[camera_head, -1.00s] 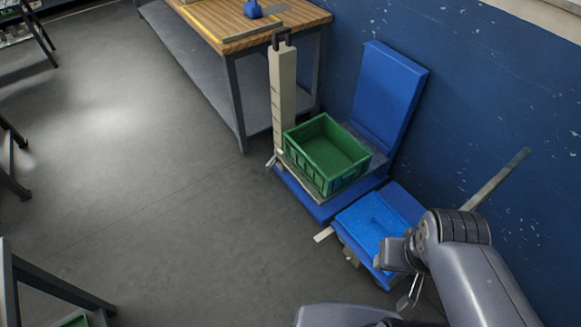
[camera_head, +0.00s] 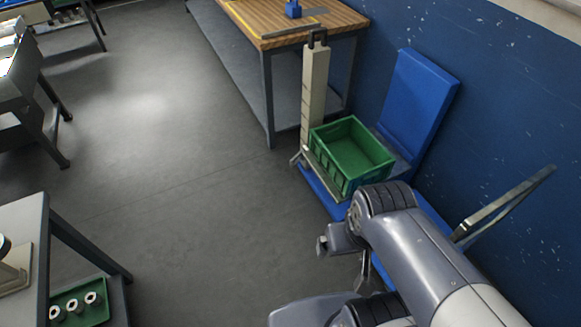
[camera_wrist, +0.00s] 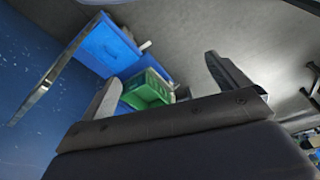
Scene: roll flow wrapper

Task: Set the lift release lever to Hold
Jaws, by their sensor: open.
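The lift has a beige upright post (camera_head: 314,92) with a dark top bracket. A green crate (camera_head: 328,166) sits on its platform beside the post. A small pale metal piece (camera_head: 297,158) sticks out low at the post's left side; I cannot tell whether it is the release lever, and no Hold marking is readable. My gripper (camera_head: 364,277) is in front of and below the crate in the head view, partly hidden by my wrist. In the wrist view my gripper (camera_wrist: 164,82) has its two fingers apart and empty, with the green crate (camera_wrist: 147,90) beyond them.
A wooden-topped workbench (camera_head: 290,30) stands behind the post. A blue upright panel (camera_head: 418,95) leans near the blue wall, and a long metal bar (camera_head: 505,205) slants up at right. A green tray with white rolls (camera_head: 98,312) is lower left. The central floor is open.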

